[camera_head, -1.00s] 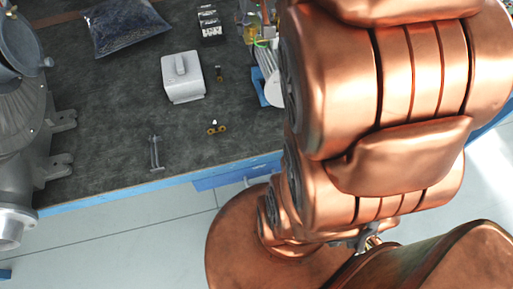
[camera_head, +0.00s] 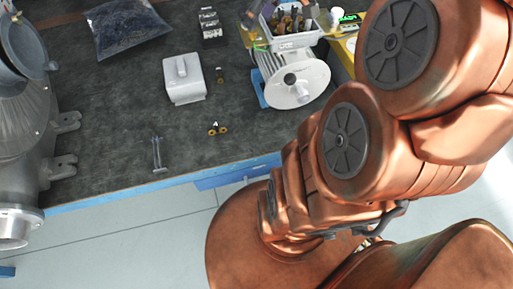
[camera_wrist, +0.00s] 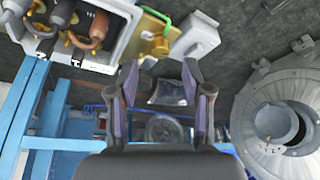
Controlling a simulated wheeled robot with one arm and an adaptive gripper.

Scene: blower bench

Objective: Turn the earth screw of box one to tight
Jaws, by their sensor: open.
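An open grey terminal box (camera_head: 292,36) with several dark and copper-coloured leads sits on top of a pale finned motor (camera_head: 295,80) at the right of the bench. The open box also shows at the upper left in the wrist view (camera_wrist: 98,66). A yellow-green piece with a brass-coloured part (camera_wrist: 155,45) sticks out beside it, probably the earth connection; the screw itself is too small to make out. Labels on the box are not clearly readable. My gripper (camera_wrist: 160,72) is open and empty, its two fingers apart, right of and below the box in the wrist view.
A white handled block (camera_head: 184,80), a small dark part (camera_head: 219,76), brass pieces (camera_head: 217,130) and a grey metal part (camera_head: 157,154) lie on the dark bench. A bag (camera_head: 126,28) lies behind. A large grey blower (camera_head: 22,120) stands left. A yellow device (camera_head: 345,50) is beside the motor.

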